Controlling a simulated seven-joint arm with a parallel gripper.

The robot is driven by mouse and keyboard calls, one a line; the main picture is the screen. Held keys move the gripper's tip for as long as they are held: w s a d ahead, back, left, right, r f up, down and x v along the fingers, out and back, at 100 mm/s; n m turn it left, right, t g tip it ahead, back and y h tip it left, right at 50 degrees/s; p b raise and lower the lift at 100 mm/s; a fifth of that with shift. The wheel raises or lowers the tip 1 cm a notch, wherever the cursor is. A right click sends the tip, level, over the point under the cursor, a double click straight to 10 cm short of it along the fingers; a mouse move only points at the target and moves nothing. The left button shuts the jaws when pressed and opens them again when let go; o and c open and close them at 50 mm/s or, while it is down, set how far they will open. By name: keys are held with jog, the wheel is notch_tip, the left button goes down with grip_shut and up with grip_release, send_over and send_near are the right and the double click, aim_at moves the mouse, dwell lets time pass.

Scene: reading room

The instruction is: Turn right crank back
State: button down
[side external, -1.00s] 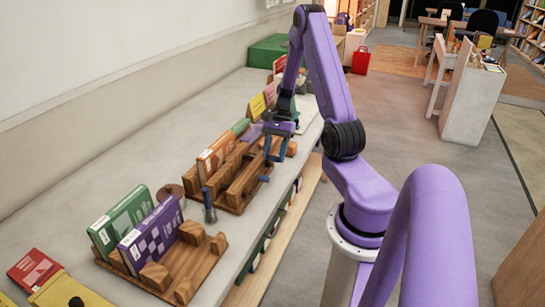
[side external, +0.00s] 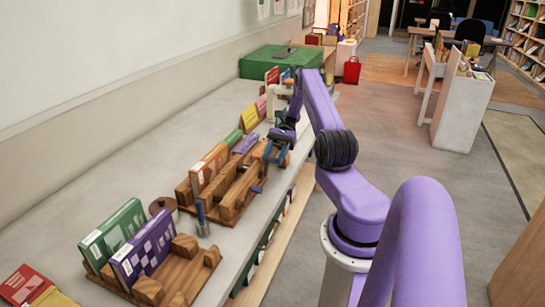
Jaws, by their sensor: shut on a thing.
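A wooden book press (side external: 232,208) stands on the long grey counter, with an orange book (side external: 208,167) in it. A blue handle (side external: 257,189) sticks out at its front side. My gripper (side external: 275,152) is at the far right end of this press, low over the counter edge. It is shut on what looks like the right crank; the crank is small and mostly hidden by the fingers, so its angle cannot be read. A second blue-handled piece (side external: 202,215) with a grey end stands at the near end of the press.
A nearer wooden press (side external: 185,275) holds a green book (side external: 112,233) and a purple checked book (side external: 145,247). A dark red-brown round object (side external: 163,206) sits between the presses. A green box (side external: 280,62) is at the far end. The counter's back strip is clear.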

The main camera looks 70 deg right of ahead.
jog(key=shift+s+d+f+y, duration=0.2)
jog(key=shift+s+d+y, duration=0.05)
jog(key=shift+s+y, duration=0.25)
jog(key=c, duration=0.7)
grip_release()
jog(key=shift+w, duration=0.2)
jog(key=shift+r, duration=0.2)
jog(key=s+a+r, duration=0.3)
jog(key=r, duration=0.1)
jog(key=s+a+r, duration=0.3)
jog(key=r, duration=0.1)
jog(key=s+a+r, duration=0.3)
jog(key=a+r, duration=0.1)
jog(key=shift+s+a+r, duration=0.1)
jog(key=shift+s+r, duration=0.25)
jog(key=shift+s, duration=0.05)
